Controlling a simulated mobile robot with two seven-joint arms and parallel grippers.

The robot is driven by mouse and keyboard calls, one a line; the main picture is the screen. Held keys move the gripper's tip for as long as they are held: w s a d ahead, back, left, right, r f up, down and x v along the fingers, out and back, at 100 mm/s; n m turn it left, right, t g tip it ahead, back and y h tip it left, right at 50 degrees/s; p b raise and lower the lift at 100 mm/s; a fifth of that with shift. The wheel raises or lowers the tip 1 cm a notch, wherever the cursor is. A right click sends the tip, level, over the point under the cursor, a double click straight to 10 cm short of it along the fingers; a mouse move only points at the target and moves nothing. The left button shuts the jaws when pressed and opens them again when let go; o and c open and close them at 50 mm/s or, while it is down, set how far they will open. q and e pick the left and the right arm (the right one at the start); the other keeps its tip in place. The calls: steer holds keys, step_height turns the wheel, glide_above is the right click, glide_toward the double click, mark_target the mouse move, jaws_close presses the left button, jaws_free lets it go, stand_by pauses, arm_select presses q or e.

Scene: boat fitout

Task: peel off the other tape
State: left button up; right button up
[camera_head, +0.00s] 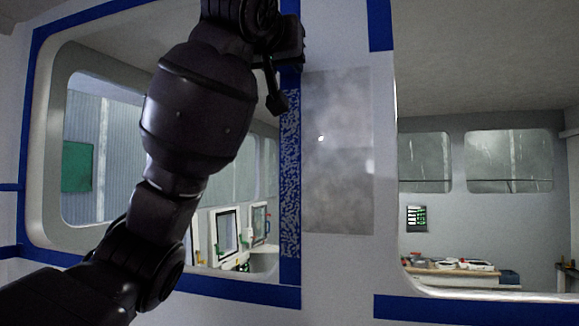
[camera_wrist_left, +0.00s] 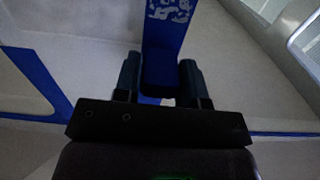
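A vertical blue tape strip (camera_head: 290,170) runs down the wall beside the left window; its lower length is speckled with white, its upper part plain blue. My left gripper (camera_head: 287,78) is at the upper part of this strip, its arm crossing the left window. In the left wrist view, the two fingers (camera_wrist_left: 160,75) stand apart on either side of the blue strip, with plain dark blue between them and the speckled part (camera_wrist_left: 168,12) beyond. Whether they touch the tape is unclear. More blue tape (camera_head: 480,309) borders the right window's lower edge. My right gripper is not in view.
A grey patch (camera_head: 338,150) is on the wall just right of the strip. The right window opening (camera_head: 480,230) shows a bench (camera_head: 460,270) with tools inside. Blue tape (camera_head: 378,25) also hangs at the top.

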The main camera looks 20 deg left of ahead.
arm_select(q)
steer(key=c, duration=0.4)
steer(key=shift+s+b, duration=0.25)
steer(key=shift+b, duration=0.1)
steer(key=shift+s+b, duration=0.5)
steer(key=shift+s, duration=0.4)
steer(key=shift+s+a+b, duration=0.2)
steer(key=shift+s+b, duration=1.65)
steer(key=shift+s, duration=2.55)
